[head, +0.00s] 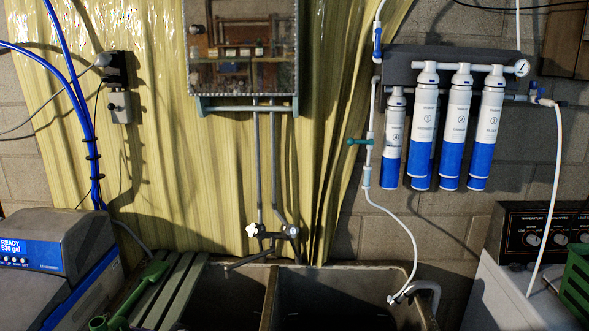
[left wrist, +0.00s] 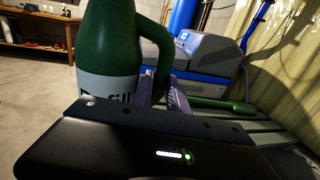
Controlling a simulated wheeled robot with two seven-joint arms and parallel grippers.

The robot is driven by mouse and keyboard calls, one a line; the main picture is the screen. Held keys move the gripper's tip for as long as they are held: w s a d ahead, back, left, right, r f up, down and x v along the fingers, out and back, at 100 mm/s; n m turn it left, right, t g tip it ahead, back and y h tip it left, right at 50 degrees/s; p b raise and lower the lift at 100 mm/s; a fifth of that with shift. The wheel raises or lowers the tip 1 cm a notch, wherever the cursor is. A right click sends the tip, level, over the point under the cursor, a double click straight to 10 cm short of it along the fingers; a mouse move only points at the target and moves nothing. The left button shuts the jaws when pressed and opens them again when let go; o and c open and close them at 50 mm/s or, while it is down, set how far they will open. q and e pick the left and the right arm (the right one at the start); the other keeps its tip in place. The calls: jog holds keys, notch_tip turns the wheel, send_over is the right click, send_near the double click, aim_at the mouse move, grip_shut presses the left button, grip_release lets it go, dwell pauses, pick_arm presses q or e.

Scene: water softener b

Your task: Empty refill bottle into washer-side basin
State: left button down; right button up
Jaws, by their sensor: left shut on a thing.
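The green refill bottle (left wrist: 108,45), with a side handle and a pale label, fills the upper left of the left wrist view. It looks about upright there; its top is cut off and its base is hidden behind my gripper's dark housing. My left gripper (left wrist: 163,96) is shut on the bottle's handle; only parts of its fingers show. In the head view, the washer-side basin (head: 350,268) is the right half of the double sink, and its inside is dark. Neither of my grippers shows in the head view.
The other basin (head: 268,290) lies left of a divider. A slatted board (head: 178,285) and a long green tool (head: 140,293) lie left of the sink. A faucet (head: 272,235) hangs over the basins. A thin white hose (head: 405,225) ends at the right basin's rim. The washer (head: 500,290) stands right.

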pick_arm(q)
jog(key=s+d+f+m+t+h, duration=0.1)
jog(key=d+t, duration=0.3)
jog(key=d, duration=0.6)
jog(key=s+d+f+m+t+h, duration=0.2)
jog(key=s+d+f+m+t, duration=0.1)
jog(key=d, duration=0.6)
jog(key=shift+s+d+f+m+t+h, duration=0.35)
jog(key=shift+s+f+m, duration=0.25)
jog(key=shift+m, duration=0.2)
jog(key=shift+t, duration=0.25)
